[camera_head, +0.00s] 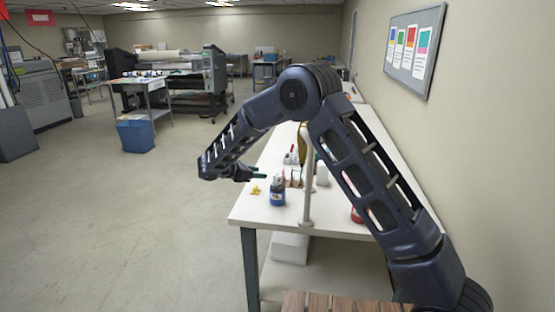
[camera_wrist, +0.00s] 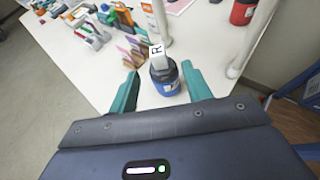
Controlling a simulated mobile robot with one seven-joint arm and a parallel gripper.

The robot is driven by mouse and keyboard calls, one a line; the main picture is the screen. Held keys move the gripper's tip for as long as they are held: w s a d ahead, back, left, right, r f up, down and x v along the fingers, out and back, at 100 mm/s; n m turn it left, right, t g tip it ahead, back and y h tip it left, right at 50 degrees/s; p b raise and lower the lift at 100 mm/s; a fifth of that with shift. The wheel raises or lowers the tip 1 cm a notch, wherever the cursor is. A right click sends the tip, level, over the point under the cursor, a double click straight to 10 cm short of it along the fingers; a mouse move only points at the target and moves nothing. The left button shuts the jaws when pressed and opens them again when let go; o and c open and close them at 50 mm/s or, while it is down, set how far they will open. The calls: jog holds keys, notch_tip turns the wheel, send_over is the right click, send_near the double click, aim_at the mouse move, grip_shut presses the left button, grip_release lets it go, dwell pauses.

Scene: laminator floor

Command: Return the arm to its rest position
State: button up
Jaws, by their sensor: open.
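My arm rises from the lower right of the head view, bends at a high elbow and reaches down to the left. My gripper (camera_head: 257,174) is near the left edge of the white table (camera_head: 262,219), its green fingers pointing right. In the wrist view my gripper (camera_wrist: 158,70) is open, its two green fingers spread apart. A blue jar (camera_head: 277,195) stands on the table just right of and below the fingers in the head view. In the wrist view the blue jar (camera_wrist: 166,83), with a white tag marked R, shows between the fingers; I see no grip on it.
A pale post (camera_head: 307,190) stands beside the jar. Several small items and a red container (camera_wrist: 243,11) are on the table. A wall board (camera_head: 415,50) hangs at the right. A blue bin (camera_head: 136,135) stands on the floor. Open floor lies left of the table.

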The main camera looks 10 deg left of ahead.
jog(key=s+d+r+m+g+y, duration=0.1)
jog(key=s+d+r+m+g, duration=0.2)
jog(key=s+d+r, duration=0.5)
jog(key=s+d+r+m+g+y, duration=0.1)
jog(key=s+d+r+m+g, duration=0.4)
jog(key=d, duration=0.6)
jog(key=s+d+r+m+y, duration=0.1)
jog(key=d+r+m, duration=0.2)
jog(key=d, duration=0.5)
jog(key=s+d+r+m+y, duration=0.1)
jog(key=d+r+m+y, duration=0.15)
jog(key=d, duration=0.65)
jog(key=s+d+m+t+y, duration=0.3)
jog(key=s+d+m+y, duration=0.1)
jog(key=s+d+m, duration=0.9)
jog(key=s+d, duration=0.1)
jog(key=d, duration=0.3)
jog(key=shift+r, duration=0.15)
